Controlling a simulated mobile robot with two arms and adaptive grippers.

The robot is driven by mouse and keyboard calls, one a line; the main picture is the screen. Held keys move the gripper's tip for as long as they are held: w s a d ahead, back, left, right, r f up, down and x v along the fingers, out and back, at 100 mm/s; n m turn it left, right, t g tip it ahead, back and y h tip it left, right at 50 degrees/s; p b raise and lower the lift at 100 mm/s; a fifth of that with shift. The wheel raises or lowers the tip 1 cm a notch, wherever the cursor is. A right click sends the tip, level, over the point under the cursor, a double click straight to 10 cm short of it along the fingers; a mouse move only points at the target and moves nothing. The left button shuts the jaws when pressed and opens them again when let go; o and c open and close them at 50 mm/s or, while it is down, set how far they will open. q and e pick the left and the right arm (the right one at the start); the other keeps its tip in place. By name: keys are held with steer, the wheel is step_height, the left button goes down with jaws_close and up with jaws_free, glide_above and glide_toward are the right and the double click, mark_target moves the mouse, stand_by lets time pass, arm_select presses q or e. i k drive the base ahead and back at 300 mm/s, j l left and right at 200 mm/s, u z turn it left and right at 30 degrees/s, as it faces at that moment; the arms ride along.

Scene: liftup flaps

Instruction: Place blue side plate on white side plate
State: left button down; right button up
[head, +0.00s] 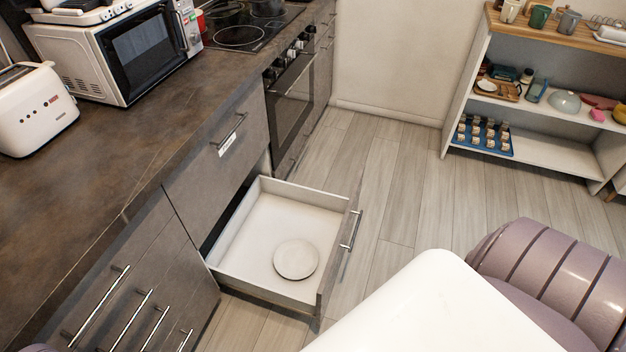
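A white round plate (295,260) lies flat in an open drawer (262,215) below the counter. The drawer is pulled out, its front panel and bar handle facing right; nothing else shows inside it. No blue side plate can be made out in the head view. Neither of my grippers is in view, so their states do not show.
A microwave (145,50) and a toaster (35,110) stand on the brown counter (120,165). An oven (292,95) is beyond the drawer. A shelf unit (535,150) with crockery and a blue tray (485,150) stands far right. Open floor (390,180) lies between.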

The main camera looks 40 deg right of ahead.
mark_target(308, 264)
steer(key=i+l, duration=0.1)
steer(key=l, duration=0.35)
steer(key=i+l, duration=0.1)
steer(key=l, duration=0.4)
steer(key=i+l, duration=0.1)
steer(key=l, duration=0.35)
steer(key=i+l, duration=0.15)
steer(key=l, duration=0.35)
